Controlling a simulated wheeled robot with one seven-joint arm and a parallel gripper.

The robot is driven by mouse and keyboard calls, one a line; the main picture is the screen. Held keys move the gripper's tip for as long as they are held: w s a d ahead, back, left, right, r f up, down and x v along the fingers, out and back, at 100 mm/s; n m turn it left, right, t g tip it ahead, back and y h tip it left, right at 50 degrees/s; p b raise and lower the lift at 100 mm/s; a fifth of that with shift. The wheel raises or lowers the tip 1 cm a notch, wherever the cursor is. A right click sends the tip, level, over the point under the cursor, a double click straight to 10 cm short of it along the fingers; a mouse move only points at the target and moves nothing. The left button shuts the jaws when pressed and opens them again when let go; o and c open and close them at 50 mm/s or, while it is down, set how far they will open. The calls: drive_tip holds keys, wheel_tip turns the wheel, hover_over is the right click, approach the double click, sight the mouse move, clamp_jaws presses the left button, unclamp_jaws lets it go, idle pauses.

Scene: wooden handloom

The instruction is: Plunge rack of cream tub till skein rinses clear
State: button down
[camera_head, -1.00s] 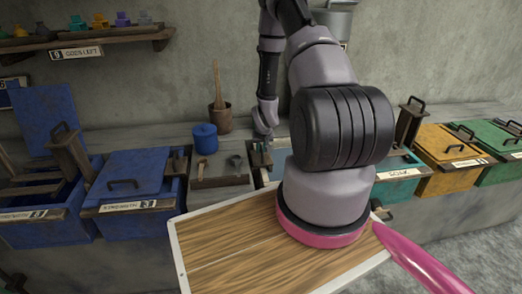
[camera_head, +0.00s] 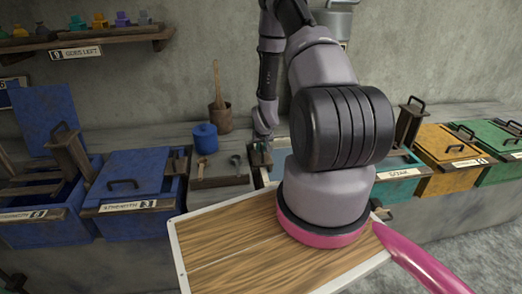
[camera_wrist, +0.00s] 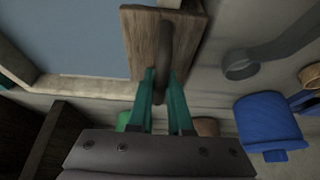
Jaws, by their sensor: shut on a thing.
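The cream tub (camera_head: 263,179) is mostly hidden behind my arm in the head view; a bit of its pale rim shows. In the wrist view its cream rim (camera_wrist: 75,88) borders flat blue-grey liquid (camera_wrist: 75,40). The rack's wooden upright (camera_wrist: 140,40) with a dark bar handle (camera_wrist: 165,48) stands at the rim. My gripper (camera_wrist: 163,75) has its teal fingers shut on that handle. In the head view my gripper is small and partly hidden at the tub's back left. The skein and the rack's lower part are not visible.
A blue lidded pot (camera_head: 204,138) and a tool tray (camera_head: 220,181) are left of the tub. Blue tubs (camera_head: 130,178) stand further left. Teal (camera_head: 398,190), yellow (camera_head: 440,160) and green (camera_head: 492,145) tubs are right. A wooden board (camera_head: 225,250) is in front.

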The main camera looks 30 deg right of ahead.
drive_tip(key=shift+s+d+f, duration=0.1)
drive_tip(key=shift+s, duration=0.1)
wheel_tip(320, 180, up, 15)
drive_tip(key=shift+r, duration=0.2)
idle(0.9)
drive_tip(key=shift+w, duration=0.1)
wheel_tip(320, 180, down, 15)
drive_tip(key=shift+f, duration=0.3)
idle(0.8)
idle(1.0)
